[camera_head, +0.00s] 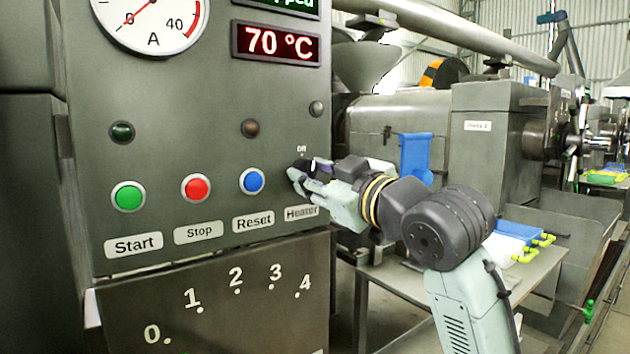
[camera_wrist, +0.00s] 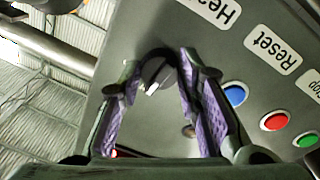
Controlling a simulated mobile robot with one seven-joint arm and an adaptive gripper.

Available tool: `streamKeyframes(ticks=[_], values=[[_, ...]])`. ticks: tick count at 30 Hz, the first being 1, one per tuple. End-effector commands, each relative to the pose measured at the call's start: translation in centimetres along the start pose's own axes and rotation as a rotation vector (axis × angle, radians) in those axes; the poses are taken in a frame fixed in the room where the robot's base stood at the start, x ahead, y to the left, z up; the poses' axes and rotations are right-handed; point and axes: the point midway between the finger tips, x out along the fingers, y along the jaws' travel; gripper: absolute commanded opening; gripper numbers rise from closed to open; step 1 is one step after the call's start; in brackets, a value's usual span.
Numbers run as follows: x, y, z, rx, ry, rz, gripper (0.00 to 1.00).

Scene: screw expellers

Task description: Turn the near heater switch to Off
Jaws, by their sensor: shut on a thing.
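The heater switch (camera_wrist: 163,70) is a black knob with a white mark, on the grey panel above the Heater label (camera_head: 301,213). In the wrist view the mark points to the lower left, away from that label. My gripper (camera_head: 303,177) reaches in from the right and is shut on the knob. In the wrist view its purple-padded fingers (camera_wrist: 158,78) stand on either side of it. In the head view the fingers hide most of the knob, so I cannot tell its exact angle there.
The blue Reset button (camera_head: 252,181) is close left of my gripper, then the red Stop button (camera_head: 196,188) and green Start button (camera_head: 128,197). A small dark lamp (camera_head: 316,108) is above. A display (camera_head: 276,43) reads 70 °C. Another machine (camera_head: 480,150) stands behind my arm.

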Motion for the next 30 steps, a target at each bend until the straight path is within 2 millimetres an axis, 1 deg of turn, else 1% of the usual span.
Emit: streamKeyframes(ticks=[9, 23, 24, 30], values=[[0.04, -0.07, 0.09, -0.099, 0.005, -0.006, 0.03], [0.03, -0.05, 0.06, -0.114, 0.007, -0.006, 0.03], [0.03, -0.05, 0.06, -0.114, 0.007, -0.006, 0.32], [0.02, -0.02, 0.04, -0.113, 0.007, -0.005, 0.45]])
